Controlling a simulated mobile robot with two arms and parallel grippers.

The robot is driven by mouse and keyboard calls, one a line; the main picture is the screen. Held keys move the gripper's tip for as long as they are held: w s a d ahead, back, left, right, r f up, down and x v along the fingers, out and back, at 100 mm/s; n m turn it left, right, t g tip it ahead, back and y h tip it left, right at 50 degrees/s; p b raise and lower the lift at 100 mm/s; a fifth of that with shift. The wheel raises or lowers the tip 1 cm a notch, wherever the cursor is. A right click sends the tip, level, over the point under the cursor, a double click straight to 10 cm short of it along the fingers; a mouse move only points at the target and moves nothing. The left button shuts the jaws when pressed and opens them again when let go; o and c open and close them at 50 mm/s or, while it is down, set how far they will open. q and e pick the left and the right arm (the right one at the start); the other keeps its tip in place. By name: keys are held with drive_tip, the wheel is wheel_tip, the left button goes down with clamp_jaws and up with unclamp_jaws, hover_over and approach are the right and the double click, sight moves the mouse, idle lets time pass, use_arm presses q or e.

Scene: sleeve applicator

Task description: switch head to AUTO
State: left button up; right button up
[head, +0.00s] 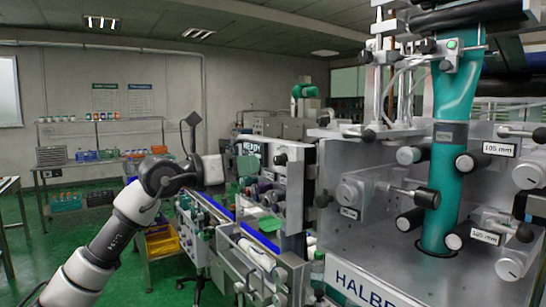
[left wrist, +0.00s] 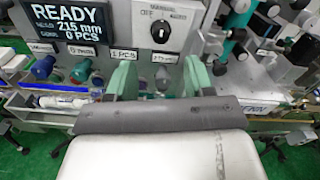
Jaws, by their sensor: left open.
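A dark round selector knob (left wrist: 161,31) sits on a white plate in the left wrist view. The plate reads MANUAL above the knob and OFF to its left; I cannot read AUTO, and the knob's setting is unclear. A dark display (left wrist: 75,28) left of it reads READY, with 215 mm and 0 PCS; it also shows in the head view (head: 247,149). My left gripper (left wrist: 160,76) has green fingers spread apart and nothing between them. It is in front of the panel, below the knob in the wrist picture, not around it. In the head view the gripper (head: 247,173) is small. My right gripper is not in view.
Small labels and coloured knobs, including a blue one (left wrist: 42,67), crowd the panel near my fingers. A conveyor (head: 222,210) runs below the panel. The large machine (head: 365,245) with a teal sleeve (head: 438,190) fills the right. Green floor lies open at left.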

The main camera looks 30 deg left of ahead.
sight(276, 162)
use_arm(q)
drive_tip(key=p+x, duration=0.1)
drive_tip(key=x, duration=0.2)
drive_tip(key=p+x, duration=0.1)
drive_tip(key=x, duration=0.2)
drive_tip(key=shift+w+d+r+p, duration=0.2)
drive_tip(key=shift+r+p, duration=0.05)
drive_tip(key=shift+p, duration=0.15)
drive_tip(key=shift+w+d+f, duration=0.2)
drive_tip(key=shift+w+f, duration=0.05)
drive_tip(key=shift+w, duration=0.4)
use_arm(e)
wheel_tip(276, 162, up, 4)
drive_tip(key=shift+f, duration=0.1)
use_arm(q)
drive_tip(key=shift+c, duration=0.5)
drive_tip(key=c, duration=0.8)
drive_tip(key=shift+c, duration=0.2)
